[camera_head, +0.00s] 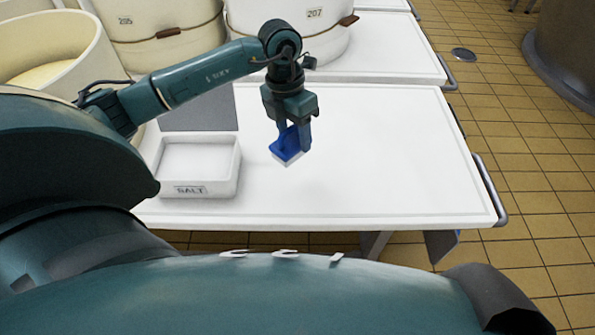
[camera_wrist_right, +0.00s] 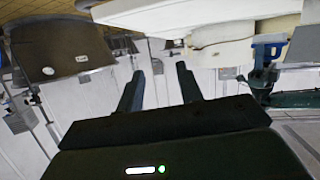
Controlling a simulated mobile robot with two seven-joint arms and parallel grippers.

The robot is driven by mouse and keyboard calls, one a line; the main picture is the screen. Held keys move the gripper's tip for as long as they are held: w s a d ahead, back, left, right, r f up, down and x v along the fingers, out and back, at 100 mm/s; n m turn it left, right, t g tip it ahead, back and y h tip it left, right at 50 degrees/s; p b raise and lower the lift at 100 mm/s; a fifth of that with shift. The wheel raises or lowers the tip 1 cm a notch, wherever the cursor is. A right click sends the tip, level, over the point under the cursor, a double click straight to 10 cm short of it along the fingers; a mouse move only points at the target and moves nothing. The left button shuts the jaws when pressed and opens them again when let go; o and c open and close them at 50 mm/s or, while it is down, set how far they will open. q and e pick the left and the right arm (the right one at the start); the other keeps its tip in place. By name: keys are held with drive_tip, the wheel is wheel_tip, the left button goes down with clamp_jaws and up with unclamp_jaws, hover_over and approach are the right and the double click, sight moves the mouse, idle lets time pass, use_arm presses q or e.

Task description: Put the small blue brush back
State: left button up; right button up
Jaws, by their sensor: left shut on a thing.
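The small blue brush (camera_head: 286,146) has a blue body and a pale underside that faces down. My left gripper (camera_head: 292,132) is shut on it and holds it over the white table (camera_head: 390,160), right of the salt tray. The brush hangs slightly tilted; whether it touches the table is hard to tell. In the right wrist view a blue shape (camera_wrist_right: 268,52) shows at the right, near teal arm parts; I cannot tell for sure that it is the brush. My right gripper (camera_wrist_right: 160,78) shows there with its fingers apart and nothing between them.
A white tray labelled SALT (camera_head: 232,182) stands on the table's left, with a grey panel (camera_head: 212,108) behind it. Pale vats marked 205 (camera_head: 160,30) and 207 (camera_head: 305,30) stand farther back. The table's right half is clear. A tiled floor (camera_head: 530,180) lies to the right.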

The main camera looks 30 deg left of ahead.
sight(293, 148)
use_arm(q)
drive_tip(key=f, duration=0.4)
drive_tip(key=shift+s+f+b, duration=0.15)
drive_tip(key=shift+s+b, duration=0.05)
drive_tip(key=shift+b, duration=0.2)
wheel_tip(293, 148, down, 5)
drive_tip(key=shift+f+b, duration=0.1)
drive_tip(key=shift+b, duration=0.55)
use_arm(e)
drive_tip(key=shift+w+a+r+t+y, duration=0.1)
drive_tip(key=shift+w+a+t+y, duration=0.15)
drive_tip(key=shift+t, duration=0.65)
use_arm(q)
drive_tip(key=o, duration=0.9)
use_arm(e)
drive_tip(key=shift+n, duration=0.3)
